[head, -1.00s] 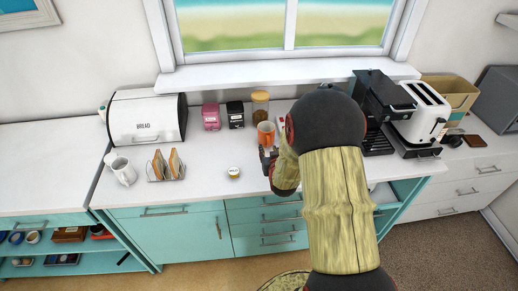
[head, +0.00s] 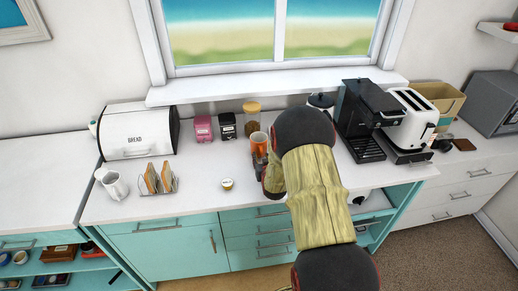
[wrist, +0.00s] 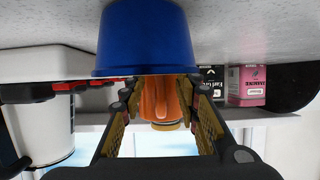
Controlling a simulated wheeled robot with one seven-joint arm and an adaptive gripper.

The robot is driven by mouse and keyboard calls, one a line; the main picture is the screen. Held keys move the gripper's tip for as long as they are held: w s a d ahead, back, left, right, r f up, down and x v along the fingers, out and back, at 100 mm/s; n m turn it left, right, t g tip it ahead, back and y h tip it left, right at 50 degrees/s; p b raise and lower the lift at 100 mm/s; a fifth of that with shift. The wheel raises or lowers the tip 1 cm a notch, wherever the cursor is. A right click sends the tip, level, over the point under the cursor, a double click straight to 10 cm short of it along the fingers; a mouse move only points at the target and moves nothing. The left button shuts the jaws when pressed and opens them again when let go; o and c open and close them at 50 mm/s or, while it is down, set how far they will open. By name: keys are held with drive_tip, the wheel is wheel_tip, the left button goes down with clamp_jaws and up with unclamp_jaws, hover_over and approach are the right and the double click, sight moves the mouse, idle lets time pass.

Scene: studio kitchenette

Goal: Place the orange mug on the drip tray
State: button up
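The orange mug (head: 259,143) stands on the counter, left of my arm in the head view. In the wrist view, which is upside down, the orange mug (wrist: 160,95) shows between the fingers of my gripper (wrist: 160,90). The fingers are apart on either side of it in the picture; I cannot tell whether they touch it. In the head view my gripper (head: 262,168) is at the near side of the mug, partly hidden by my arm. The drip tray (head: 366,151) is the black base of the black coffee machine (head: 372,108), right of my arm, and looks empty.
A blue tub-like vessel (wrist: 143,35) stands close by in the wrist view; my arm likely hides it in the head view. A yellow-lidded jar (head: 251,116) and black and pink boxes (head: 203,128) stand behind the mug. A dark-lidded pot (head: 320,103) is behind my arm.

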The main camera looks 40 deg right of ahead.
drive_tip(key=shift+c, duration=0.2)
drive_tip(key=c, duration=0.7)
clamp_jaws()
